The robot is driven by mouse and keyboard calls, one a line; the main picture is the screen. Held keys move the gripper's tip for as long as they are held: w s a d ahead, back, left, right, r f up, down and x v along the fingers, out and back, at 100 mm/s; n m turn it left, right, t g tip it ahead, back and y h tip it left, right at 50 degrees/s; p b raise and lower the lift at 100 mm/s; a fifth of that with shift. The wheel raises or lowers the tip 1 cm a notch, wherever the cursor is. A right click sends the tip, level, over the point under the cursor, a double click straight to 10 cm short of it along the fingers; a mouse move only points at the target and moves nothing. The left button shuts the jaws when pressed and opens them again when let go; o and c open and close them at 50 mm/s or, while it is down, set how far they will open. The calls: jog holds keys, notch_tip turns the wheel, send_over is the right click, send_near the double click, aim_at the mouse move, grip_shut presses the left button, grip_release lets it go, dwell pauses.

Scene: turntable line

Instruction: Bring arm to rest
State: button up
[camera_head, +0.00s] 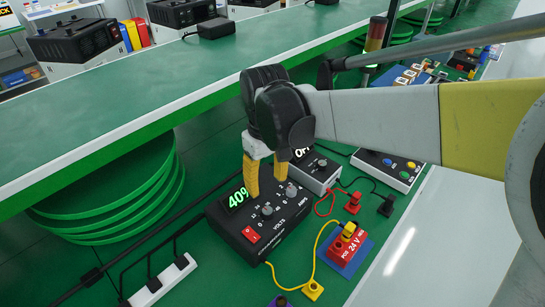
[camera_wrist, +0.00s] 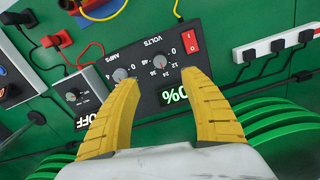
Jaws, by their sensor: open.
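My gripper (camera_head: 266,178) has yellow fingers and is open. In the head view it points down just over a black power supply box (camera_head: 262,215) with VOLTS and AMPS knobs, a red switch and a green 40% display. In the wrist view my gripper (camera_wrist: 160,95) spreads its two fingers over the front panel of the power supply (camera_wrist: 150,66), with nothing between them. The knobs show between and beyond the fingertips. I cannot tell if a fingertip touches the panel. Part of the display is hidden behind a finger in the wrist view.
A smaller box reading OFF (camera_head: 316,172) stands behind the supply. A button box (camera_head: 387,170), a red 24 V socket block (camera_head: 345,246) with cables and a white power strip (camera_head: 163,280) lie around. A green shelf (camera_head: 130,95) runs at left, above stacked green discs (camera_head: 120,205).

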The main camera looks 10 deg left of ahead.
dwell(0.3)
jog(key=s+d+r+m+t, duration=0.1)
jog(key=s+d+m+t, duration=0.1)
jog(key=d, duration=0.6)
jog(key=s+d+r+m+t, duration=0.2)
jog(key=s+d, duration=0.3)
jog(key=d, duration=0.4)
jog(key=s+d+r+m+t, duration=0.1)
jog(key=s+d+m+t, duration=0.2)
jog(key=d, duration=0.5)
jog(key=shift+s+d+r+m, duration=0.15)
jog(key=shift+s+r+m, duration=0.15)
jog(key=shift+m, duration=0.5)
